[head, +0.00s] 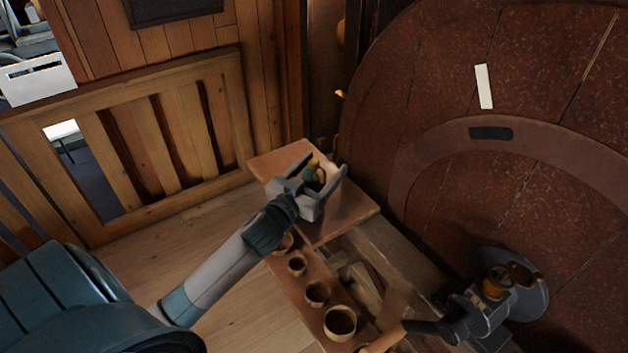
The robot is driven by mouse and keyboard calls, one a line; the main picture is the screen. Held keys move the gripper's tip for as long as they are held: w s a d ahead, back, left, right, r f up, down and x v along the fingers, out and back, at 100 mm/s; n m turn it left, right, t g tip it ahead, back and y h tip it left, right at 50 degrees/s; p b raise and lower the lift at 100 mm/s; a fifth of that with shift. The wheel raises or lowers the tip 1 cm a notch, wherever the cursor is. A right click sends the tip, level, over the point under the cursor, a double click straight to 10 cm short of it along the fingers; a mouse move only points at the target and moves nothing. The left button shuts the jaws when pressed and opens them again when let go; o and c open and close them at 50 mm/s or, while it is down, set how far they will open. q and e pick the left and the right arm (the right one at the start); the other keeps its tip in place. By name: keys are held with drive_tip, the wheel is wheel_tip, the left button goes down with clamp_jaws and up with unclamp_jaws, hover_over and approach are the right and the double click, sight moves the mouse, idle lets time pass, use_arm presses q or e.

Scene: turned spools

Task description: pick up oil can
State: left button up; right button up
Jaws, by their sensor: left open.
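My left gripper (326,174) is open over the wooden bench top, its arm coming in from the lower left. My right gripper is not in view.
The bench top (351,208) is bare at its front right. Several round wooden cups (340,323) stand in a row below it. A large reddish-brown disc (450,80) rises close at the right.

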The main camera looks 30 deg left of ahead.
use_arm(q)
drive_tip(key=c, duration=1.2)
drive_tip(key=shift+o, duration=0.2)
wheel_tip(320, 180, up, 10)
drive_tip(key=b, duration=0.2)
